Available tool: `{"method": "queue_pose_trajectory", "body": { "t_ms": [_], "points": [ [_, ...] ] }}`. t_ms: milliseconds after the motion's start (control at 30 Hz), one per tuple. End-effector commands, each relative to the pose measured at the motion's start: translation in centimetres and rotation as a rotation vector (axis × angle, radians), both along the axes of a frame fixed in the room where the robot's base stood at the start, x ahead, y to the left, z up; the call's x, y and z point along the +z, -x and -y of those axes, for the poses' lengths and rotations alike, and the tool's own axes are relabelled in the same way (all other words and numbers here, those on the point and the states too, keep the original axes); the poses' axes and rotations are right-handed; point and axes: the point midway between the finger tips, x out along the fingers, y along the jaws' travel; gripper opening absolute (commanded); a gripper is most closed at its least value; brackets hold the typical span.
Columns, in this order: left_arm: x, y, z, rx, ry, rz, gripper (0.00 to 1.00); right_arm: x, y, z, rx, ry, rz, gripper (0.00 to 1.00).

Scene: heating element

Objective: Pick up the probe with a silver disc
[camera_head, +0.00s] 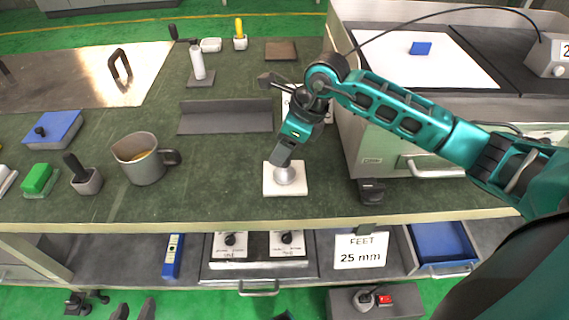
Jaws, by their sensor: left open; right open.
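A silver disc-shaped piece (286,177) sits on a white square pad (270,190) near the bench's front edge. It appears to be the disc of the probe; the rest is hidden behind my gripper. My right gripper (284,160) points down directly over it, its fingertips close above or around its top; I cannot tell whether they touch. It is open. My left gripper (134,310) is open and empty at the bottom left edge, below the bench front, with only its fingertips showing.
A grey mug (140,168), a green block (38,178) and a black-handled holder (85,180) stand left. A grey angled plate (225,121) lies behind. A large cabinet (400,172) stands right. Drawers and a shelf lie below; bench space left of the pad is clear.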

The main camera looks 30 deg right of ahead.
Motion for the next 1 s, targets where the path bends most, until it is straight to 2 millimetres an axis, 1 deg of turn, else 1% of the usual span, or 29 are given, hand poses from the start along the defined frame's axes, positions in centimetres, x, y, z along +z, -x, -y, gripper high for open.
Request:
{"method": "queue_pose_trajectory", "body": {
  "t_ms": [33, 100, 367, 900, 1000],
  "points": [
    [-0.33, 0.00, -0.02, 0.000, 0.000, -0.001, 0.43, -0.77, -0.15, -0.25, 0.000, -0.002, -0.002, 0.58],
    [-0.41, 0.01, -0.03, 0.000, -0.001, -0.002, 0.43, -1.21, -0.30, -0.42, 0.000, -0.002, -0.001, 0.58],
    [-0.28, -0.06, -0.09, -0.002, -0.003, 0.000, 0.43, -1.33, -0.40, -0.44, 0.000, -0.001, 0.001, 0.58],
    [-0.10, -0.27, -0.20, -0.007, -0.009, 0.007, 0.43, -1.30, -0.38, -0.43, 0.000, -0.001, 0.001, 0.07],
    [-0.10, -0.28, -0.19, -0.007, -0.009, 0.007, 0.43, -1.30, -0.39, -0.43, 0.000, -0.001, 0.001, 0.00]
  ]
}}
